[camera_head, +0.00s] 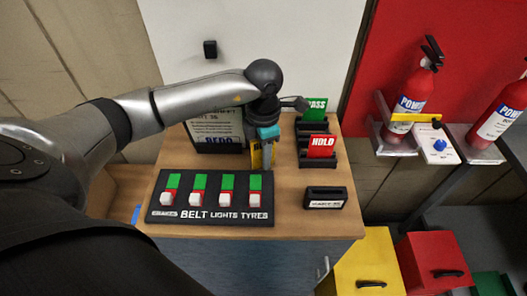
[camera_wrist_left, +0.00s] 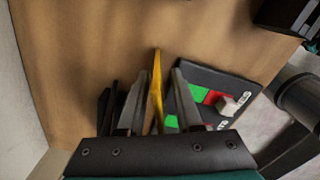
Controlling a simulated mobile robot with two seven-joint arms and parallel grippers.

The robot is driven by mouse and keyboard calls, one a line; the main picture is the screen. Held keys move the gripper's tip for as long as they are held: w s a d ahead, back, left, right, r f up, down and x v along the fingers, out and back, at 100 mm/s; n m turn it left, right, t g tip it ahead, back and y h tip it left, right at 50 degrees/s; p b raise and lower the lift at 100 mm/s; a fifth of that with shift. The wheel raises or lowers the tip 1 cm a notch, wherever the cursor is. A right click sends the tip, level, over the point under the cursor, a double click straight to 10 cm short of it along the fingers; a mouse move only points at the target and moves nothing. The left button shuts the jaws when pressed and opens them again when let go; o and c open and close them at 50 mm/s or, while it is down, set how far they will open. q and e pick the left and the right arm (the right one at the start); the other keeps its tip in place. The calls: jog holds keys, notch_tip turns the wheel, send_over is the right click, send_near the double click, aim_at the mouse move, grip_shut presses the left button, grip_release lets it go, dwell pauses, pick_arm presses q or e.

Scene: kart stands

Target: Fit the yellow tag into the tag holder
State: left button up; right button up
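The yellow tag (camera_head: 256,157) is upright beside the printed board on the wooden stand. In the left wrist view the tag (camera_wrist_left: 156,88) is seen nearly edge-on. My left gripper (camera_head: 263,158) points down at it. In the wrist view its two fingers (camera_wrist_left: 158,92) are on either side of the tag, with gaps showing, so it looks open around it. The fingers partly hide the tag and its base. The black tag holder (camera_head: 326,204), with a white label, is at the stand's right front, with no tag visible in it. My right gripper is not in view.
A black switch panel (camera_head: 210,217) lies at the stand's front. A green PASS tag (camera_head: 316,107) and a red HOLD tag (camera_head: 321,146) stand in black racks. The printed board (camera_head: 217,132) is left of the gripper.

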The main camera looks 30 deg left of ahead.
pick_arm(q)
grip_shut()
dwell(0.5)
notch_tip(320, 180, up, 20)
jog(key=p, duration=0.1)
jog(key=shift+p, duration=0.35)
jog(key=s+d+f+m+b, duration=0.2)
jog(key=d+f+m+b, duration=0.1)
jog(key=m, duration=1.1)
jog(key=s+d+f+m+b, duration=0.3)
jog(key=d+f+m, duration=0.2)
jog(key=m, duration=0.9)
notch_tip(320, 180, down, 3)
jog(key=shift+s+d+r+m+b, duration=0.1)
jog(key=shift+s+d+m+b, duration=0.15)
jog(key=shift+m+b, duration=0.15)
